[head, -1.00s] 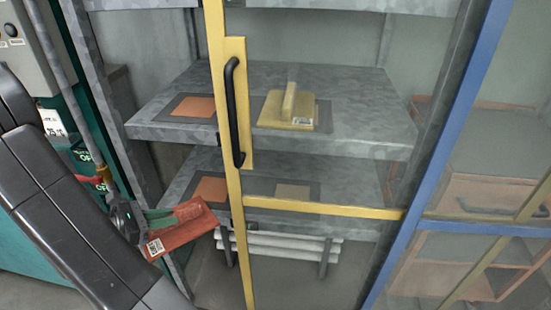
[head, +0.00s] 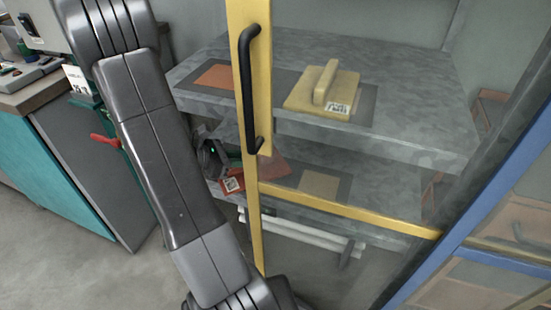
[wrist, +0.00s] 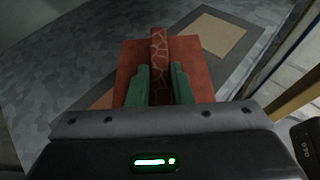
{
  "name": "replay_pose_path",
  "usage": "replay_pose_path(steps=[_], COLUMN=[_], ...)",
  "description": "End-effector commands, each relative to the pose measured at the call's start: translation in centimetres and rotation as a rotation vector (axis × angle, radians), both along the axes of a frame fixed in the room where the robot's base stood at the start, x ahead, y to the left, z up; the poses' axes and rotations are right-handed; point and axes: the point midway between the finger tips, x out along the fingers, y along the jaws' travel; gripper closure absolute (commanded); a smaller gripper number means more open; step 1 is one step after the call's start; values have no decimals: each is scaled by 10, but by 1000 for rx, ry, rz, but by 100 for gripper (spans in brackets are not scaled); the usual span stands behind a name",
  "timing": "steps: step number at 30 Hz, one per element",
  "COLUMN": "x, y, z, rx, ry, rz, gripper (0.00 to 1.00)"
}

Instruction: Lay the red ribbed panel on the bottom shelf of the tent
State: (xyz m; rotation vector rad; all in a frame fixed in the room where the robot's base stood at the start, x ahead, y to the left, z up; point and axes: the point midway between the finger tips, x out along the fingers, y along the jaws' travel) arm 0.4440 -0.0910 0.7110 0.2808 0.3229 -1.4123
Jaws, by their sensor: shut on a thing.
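The red ribbed panel (head: 236,181) is at the left part of the tent's bottom shelf (head: 385,198), partly hidden behind the yellow door frame. My gripper (wrist: 160,82) is shut on the panel's upright rib, with one green finger on each side. The wrist view shows the panel (wrist: 130,62) flat side down over a dark mat, covering most of an orange patch (wrist: 103,101). A tan patch (wrist: 222,34) lies bare to its right; it also shows in the head view (head: 319,184). I cannot tell whether the panel touches the shelf.
The yellow door frame (head: 247,200) with its black handle (head: 246,95) stands close to the right of my gripper. A yellow ribbed panel (head: 300,98) sits on the upper shelf (head: 430,135), beside an orange patch (head: 214,77). A blue frame (head: 480,225) is at the right.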

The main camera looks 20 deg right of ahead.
Motion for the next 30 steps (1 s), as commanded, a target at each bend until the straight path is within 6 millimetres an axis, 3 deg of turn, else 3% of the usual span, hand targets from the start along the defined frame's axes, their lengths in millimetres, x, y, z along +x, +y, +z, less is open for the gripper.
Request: replay_pose_path(steps=[9,15,26,30], x=[7,11,13,13], y=[-54,-80,-98,-97], z=[0,0,1,-25], rx=[-1,-1,-1,0], ry=[-2,-2,-3,3], rz=[-6,-3,-2,0], gripper=[100,100,100,100])
